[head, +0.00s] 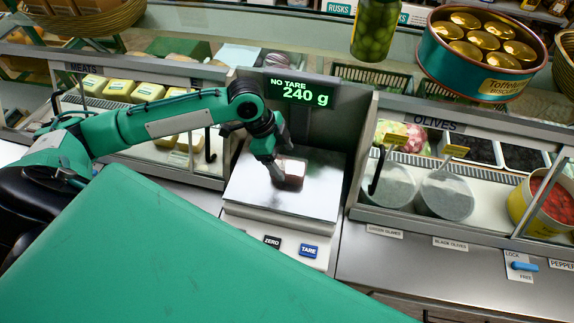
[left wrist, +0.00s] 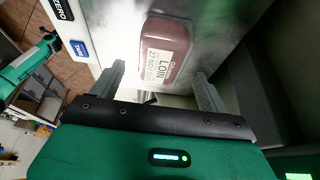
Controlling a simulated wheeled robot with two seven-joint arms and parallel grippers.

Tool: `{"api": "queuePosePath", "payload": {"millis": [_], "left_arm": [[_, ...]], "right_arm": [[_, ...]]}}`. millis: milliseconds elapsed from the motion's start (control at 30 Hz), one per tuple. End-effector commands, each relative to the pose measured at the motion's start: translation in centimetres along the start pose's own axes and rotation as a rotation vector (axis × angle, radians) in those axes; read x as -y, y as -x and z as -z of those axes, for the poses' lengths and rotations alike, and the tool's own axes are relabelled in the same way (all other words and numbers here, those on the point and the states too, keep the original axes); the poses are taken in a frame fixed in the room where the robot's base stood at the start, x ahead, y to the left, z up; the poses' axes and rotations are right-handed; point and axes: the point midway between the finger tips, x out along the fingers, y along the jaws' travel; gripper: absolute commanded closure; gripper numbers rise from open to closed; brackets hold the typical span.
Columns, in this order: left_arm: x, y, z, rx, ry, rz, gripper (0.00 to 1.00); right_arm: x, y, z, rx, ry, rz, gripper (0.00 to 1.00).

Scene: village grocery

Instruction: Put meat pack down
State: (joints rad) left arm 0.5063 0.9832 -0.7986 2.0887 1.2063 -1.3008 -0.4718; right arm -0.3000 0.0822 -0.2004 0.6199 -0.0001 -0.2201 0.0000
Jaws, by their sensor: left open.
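The meat pack (head: 290,173), a small reddish-brown pack with a pale label, lies on the metal plate of the scale (head: 312,201). It also shows in the left wrist view (left wrist: 177,45), with printed text and a date on its label. The scale display (head: 300,92) reads "NO TARE 240 g". My left gripper (head: 281,172) is over the plate at the pack. In the left wrist view its two fingers (left wrist: 160,82) are wide apart, with the pack beyond and between them. I cannot tell whether a finger touches it.
The scale has a ZERO button (head: 272,242) and a TARE button (head: 309,251) at its front. The glass meats case (head: 150,72) is at left and the olives case (head: 460,160) at right.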

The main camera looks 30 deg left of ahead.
Motion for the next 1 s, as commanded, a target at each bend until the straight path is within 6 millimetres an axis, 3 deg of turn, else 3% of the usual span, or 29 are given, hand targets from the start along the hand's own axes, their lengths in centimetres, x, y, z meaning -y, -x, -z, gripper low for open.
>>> {"api": "queuePosePath", "payload": {"millis": [200, 400, 1000], "left_arm": [[0.1, 4.5, -0.1, 0.0, -0.001, 0.004, 0.22], [0.1, 7.3, 0.0, -0.001, 0.0, 0.003, 0.22], [0.0, 8.1, 0.0, -0.001, 0.001, 0.0, 0.22]], "right_arm": [[0.0, -1.6, -0.1, -0.001, 0.0, 0.0, 0.64], [0.1, -2.0, -0.1, -0.001, -0.001, 0.001, 0.64], [0.4, -2.1, -0.1, -0.002, -0.002, 0.004, 0.64]]}}
